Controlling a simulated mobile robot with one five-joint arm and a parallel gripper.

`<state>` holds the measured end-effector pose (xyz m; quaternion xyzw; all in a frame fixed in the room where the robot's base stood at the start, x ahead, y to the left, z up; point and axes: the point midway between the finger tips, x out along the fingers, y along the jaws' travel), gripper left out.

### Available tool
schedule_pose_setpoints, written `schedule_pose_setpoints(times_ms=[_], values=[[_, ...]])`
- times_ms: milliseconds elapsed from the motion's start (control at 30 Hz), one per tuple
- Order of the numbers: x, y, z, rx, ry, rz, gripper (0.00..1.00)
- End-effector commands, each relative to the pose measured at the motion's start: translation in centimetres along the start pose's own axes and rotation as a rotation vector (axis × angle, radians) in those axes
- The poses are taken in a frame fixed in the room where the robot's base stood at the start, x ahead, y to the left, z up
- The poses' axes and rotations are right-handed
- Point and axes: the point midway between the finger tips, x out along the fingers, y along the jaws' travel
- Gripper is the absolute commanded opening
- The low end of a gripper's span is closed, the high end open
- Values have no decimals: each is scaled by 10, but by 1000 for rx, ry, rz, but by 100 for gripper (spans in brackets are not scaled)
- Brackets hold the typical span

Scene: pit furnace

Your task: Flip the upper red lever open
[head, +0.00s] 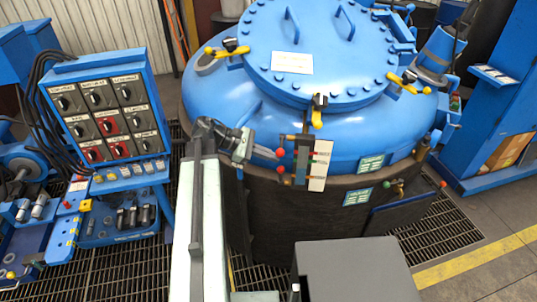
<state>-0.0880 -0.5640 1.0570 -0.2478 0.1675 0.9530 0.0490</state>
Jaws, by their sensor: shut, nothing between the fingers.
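A level-gauge-like fitting (302,160) with a white plate (320,166) is mounted upright on the front of the blue furnace vessel (350,142). Two red-tipped levers show at its left side, one above the other: the upper red lever (279,153) and the lower red lever (280,170). My gripper (262,151) is shut and empty, just left of the upper red lever and at about its height. Whether it touches the lever is too small to tell. The lever's exact angle is also unclear.
A blue control panel (108,105) with several dark knobs stands at left. A grey box (355,272) is in front of the vessel. Yellow-handled clamps (410,85) ring the lid. Dark floor grating (115,260) lies at lower left, with grey floor at right.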

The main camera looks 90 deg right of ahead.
Motion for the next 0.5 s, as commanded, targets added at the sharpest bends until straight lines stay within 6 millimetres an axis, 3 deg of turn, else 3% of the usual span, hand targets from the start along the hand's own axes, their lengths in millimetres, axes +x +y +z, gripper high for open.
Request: schedule_pose_setpoints(times_ms=[500], values=[[0, 1, 16, 8, -5, -12, 0]])
